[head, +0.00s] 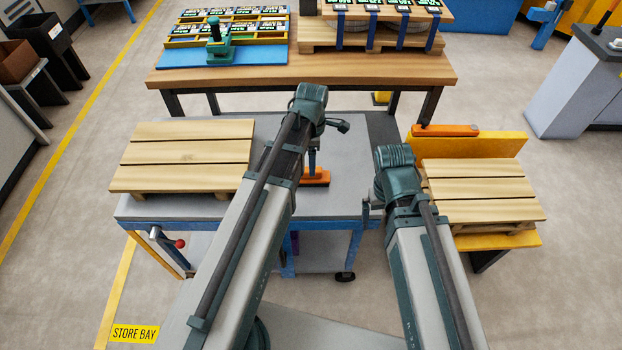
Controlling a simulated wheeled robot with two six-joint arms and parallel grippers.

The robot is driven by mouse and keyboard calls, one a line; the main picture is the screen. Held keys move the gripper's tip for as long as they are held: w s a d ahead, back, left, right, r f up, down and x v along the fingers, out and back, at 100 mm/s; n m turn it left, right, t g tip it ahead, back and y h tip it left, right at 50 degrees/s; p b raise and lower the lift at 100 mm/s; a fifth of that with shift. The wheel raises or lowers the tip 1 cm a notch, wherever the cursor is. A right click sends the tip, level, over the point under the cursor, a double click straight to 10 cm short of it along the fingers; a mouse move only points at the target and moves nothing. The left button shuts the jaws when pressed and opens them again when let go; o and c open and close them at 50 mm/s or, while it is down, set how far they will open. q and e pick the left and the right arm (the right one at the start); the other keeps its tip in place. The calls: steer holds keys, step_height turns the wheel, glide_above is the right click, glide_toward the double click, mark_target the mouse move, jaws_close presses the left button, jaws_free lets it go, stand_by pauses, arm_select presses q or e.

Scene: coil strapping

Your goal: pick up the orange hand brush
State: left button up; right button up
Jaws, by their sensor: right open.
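A long orange object (447,130), which looks like the hand brush, lies along the top of the yellow panel at the right, with a darker left end. It is apart from both arms. My right gripper (372,206) is small in view, left of its dark wrist near the cart's right edge. It is open, with nothing seen between its fingers.
Wooden slatted pallets lie left (183,152) and right (480,188). A wooden table (350,72) stands behind, bearing a green tool (215,50) and crates.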

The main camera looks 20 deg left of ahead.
mark_target(322, 178)
arm_select(q)
step_height(322, 178, down, 5)
steer(key=b, duration=0.4)
steer(key=shift+a, duration=0.1)
steer(key=shift+r, duration=0.15)
jaws_close()
